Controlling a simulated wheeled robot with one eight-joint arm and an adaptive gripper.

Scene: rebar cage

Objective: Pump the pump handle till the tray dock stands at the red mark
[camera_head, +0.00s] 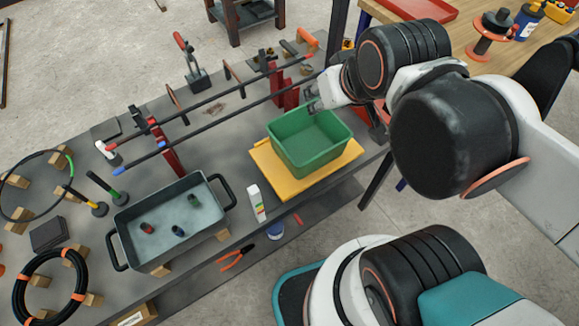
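A lever with a red grip (180,42) rises from a dark base (198,78) at the back of the grey bench; it may be the pump handle. An orange-ended handle (307,37) lies near the bench's far right corner. A green bin (310,145) sits on a yellow board (265,165), possibly the tray dock. A white upright piece (256,203) with coloured bands stands left of the board; I cannot tell whether it bears the red mark. My gripper (313,98) is at the bin's far rim; its fingers are small and partly hidden, and their opening is unclear.
Two long bars (215,98) on red stands cross the bench behind the bin. A grey tray (172,222) with small pegs, a black cable coil (50,288) and a hoop (20,182) fill the left. A wooden table (480,50) stands at upper right.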

